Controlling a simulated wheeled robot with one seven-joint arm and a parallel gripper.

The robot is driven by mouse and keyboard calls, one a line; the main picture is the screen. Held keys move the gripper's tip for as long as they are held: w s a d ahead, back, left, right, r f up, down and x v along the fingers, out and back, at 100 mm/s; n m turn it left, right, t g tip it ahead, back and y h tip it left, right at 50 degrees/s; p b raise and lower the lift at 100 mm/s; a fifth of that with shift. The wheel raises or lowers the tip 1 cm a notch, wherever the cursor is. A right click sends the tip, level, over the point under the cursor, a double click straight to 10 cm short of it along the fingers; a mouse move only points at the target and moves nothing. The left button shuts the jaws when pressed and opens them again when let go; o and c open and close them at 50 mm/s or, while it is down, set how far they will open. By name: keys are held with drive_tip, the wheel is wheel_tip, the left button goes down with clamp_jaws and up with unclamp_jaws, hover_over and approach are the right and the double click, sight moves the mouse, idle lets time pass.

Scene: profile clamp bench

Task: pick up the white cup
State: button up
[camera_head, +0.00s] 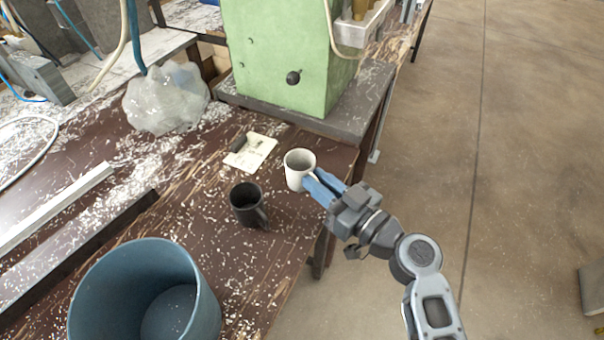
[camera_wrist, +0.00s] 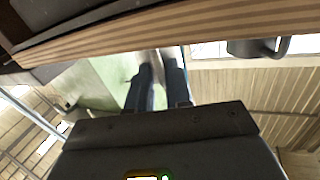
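The white cup (camera_head: 298,168) stands upright near the right edge of the brown workbench in the head view. My gripper (camera_head: 313,183) reaches in from the right, with its blue fingertips at the cup's lower right side. The cup's handle is not visible there. In the wrist view the two fingers (camera_wrist: 158,66) have a narrow gap with something pale between them. I cannot tell whether that is part of the cup or background, or whether the fingers grip it.
A dark mug (camera_head: 246,206) stands left of the cup and also shows in the wrist view (camera_wrist: 252,47). A blue bin (camera_head: 196,290) is at front left. A green machine (camera_head: 285,50) stands behind.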

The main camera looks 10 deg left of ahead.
clamp_jaws()
drive_tip(key=shift+r, duration=0.1)
